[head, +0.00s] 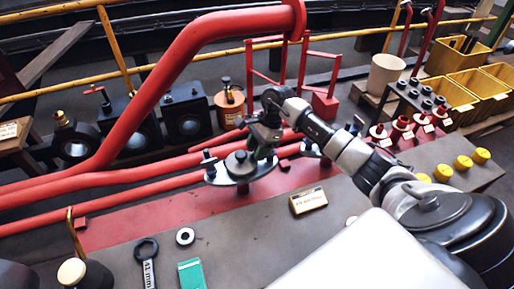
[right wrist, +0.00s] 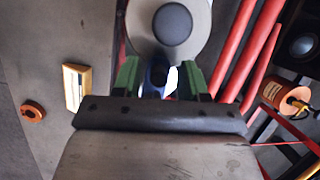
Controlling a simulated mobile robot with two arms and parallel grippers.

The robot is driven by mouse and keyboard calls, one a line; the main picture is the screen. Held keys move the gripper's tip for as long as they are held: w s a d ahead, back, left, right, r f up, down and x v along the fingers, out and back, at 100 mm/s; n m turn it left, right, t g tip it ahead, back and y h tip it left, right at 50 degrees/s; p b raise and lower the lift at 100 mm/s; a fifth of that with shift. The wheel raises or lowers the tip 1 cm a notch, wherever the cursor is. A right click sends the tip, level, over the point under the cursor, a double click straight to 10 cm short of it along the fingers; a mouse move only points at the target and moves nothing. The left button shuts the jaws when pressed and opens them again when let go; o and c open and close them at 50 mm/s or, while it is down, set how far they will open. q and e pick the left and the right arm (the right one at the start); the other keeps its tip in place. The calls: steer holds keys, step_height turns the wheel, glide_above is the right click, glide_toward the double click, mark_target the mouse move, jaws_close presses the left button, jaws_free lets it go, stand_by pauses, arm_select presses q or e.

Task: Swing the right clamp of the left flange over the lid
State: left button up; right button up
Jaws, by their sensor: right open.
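The left flange (head: 232,176) is a grey disc on the red pipe, with a round lid and a dark centre knob (head: 240,156). A dark clamp (head: 208,160) stands upright at its left edge. My right gripper (head: 264,150) is over the flange's right side and hides the right clamp in the head view. In the right wrist view the lid (right wrist: 140,28) with its round knob (right wrist: 173,24) lies just beyond the green fingers. The fingers are open, and a dark blue piece (right wrist: 156,74), seemingly the right clamp, shows between them; I cannot tell whether they touch it. My left gripper is not in view.
A second flange (head: 311,150) is partly hidden behind my right arm. A labelled plate (head: 308,201), a ring (head: 185,237), a wrench (head: 147,262) and a green block (head: 191,274) lie on the bench. A thick red pipe (head: 185,65) arches over the left side.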

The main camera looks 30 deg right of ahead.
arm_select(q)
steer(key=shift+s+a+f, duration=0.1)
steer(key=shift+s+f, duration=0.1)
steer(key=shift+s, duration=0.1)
arm_select(e)
steer(key=v, duration=1)
steer(key=shift+r, duration=0.2)
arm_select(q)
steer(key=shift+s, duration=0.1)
arm_select(e)
steer(key=shift+d, duration=0.15)
